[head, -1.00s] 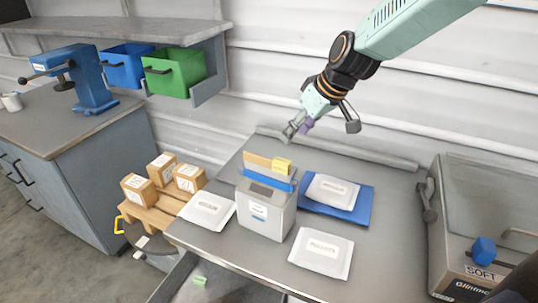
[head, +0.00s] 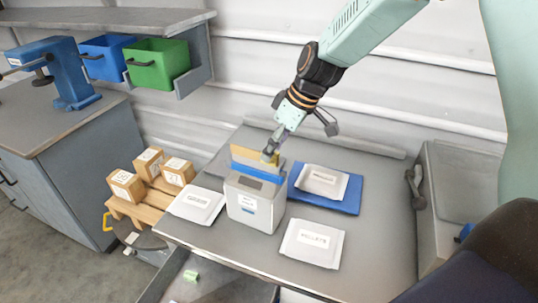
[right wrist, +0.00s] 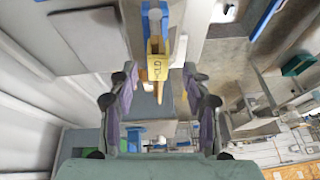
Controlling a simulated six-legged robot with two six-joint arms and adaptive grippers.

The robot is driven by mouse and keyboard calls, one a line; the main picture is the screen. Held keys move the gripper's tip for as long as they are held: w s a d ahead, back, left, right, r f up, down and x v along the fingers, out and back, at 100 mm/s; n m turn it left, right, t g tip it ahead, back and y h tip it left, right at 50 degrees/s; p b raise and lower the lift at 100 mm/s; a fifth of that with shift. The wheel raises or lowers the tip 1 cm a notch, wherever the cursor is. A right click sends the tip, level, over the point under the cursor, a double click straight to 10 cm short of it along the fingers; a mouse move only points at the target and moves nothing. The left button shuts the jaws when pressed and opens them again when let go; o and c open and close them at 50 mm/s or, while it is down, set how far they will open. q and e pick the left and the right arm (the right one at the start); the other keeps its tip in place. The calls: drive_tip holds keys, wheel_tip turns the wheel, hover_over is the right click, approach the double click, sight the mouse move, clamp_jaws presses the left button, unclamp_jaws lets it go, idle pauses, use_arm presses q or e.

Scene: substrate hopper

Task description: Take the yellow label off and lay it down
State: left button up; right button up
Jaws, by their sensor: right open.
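The yellow label (right wrist: 157,68) shows in the right wrist view on the hopper's top edge, with dark print, between my open fingers' tips but apart from both. In the head view it is hidden behind my right gripper. The grey hopper box (head: 256,205) stands on the table with a blue strip (head: 247,169) and a tan panel (head: 240,154) at its top. My right gripper (head: 270,155) is open over the hopper's top right edge; it also shows in the right wrist view (right wrist: 160,80). My left gripper is out of view.
White packets lie left (head: 196,203) and right (head: 312,243) of the hopper; another (head: 322,181) lies on a blue mat (head: 345,205). Boxes (head: 126,186) sit on a small pallet at left. A grey machine (head: 455,200) stands at right. Bare table (head: 385,240) shows between.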

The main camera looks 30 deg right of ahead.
drive_tip(key=shift+x, duration=1.15)
drive_tip(key=c, duration=0.4)
drive_tip(key=shift+d, duration=0.15)
drive_tip(key=c, duration=0.4)
